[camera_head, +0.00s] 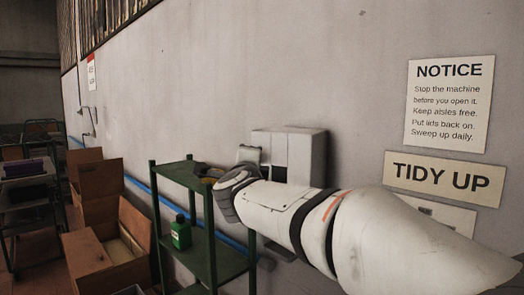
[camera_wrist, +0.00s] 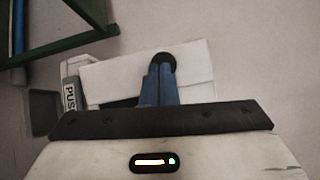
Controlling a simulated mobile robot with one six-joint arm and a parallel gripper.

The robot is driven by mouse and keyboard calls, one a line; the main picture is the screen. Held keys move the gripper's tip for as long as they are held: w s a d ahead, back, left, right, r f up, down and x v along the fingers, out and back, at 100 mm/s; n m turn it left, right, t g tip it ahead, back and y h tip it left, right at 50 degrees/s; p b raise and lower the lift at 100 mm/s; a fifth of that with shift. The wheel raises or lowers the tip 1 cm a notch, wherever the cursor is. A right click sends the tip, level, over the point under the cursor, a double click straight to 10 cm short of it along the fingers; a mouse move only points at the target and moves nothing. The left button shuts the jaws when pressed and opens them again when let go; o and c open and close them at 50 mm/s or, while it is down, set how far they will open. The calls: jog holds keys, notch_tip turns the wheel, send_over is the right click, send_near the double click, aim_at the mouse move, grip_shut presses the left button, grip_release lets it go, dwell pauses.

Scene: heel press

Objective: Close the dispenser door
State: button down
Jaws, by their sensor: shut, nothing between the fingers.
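The white dispenser (camera_head: 303,146) is fixed to the wall, with a dark opening (camera_head: 282,174) in its front. A small pale panel (camera_head: 249,155) stands out to its left; it may be the door, but how far it stands open is unclear. In the wrist view the dispenser (camera_wrist: 115,80) lies behind my fingers, with a part marked "PUSH" (camera_wrist: 70,96) at its left. My gripper (camera_wrist: 161,72) is shut and empty, its blue fingers together in front of the white casing. I cannot tell whether they touch it. My arm hides the dispenser's lower part in the head view.
A green shelf rack (camera_head: 185,172) with a green bottle (camera_head: 180,233) stands left of the dispenser. Open cardboard boxes (camera_head: 118,250) are further left, near a cart with a purple item (camera_head: 23,168). A blue pipe (camera_head: 140,187) runs along the wall. Signs (camera_head: 449,103) hang at right.

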jog(key=w+a, duration=0.2)
jog(key=w, duration=0.3)
jog(key=shift+w+h+p, duration=0.3)
jog(key=shift+w, duration=0.1)
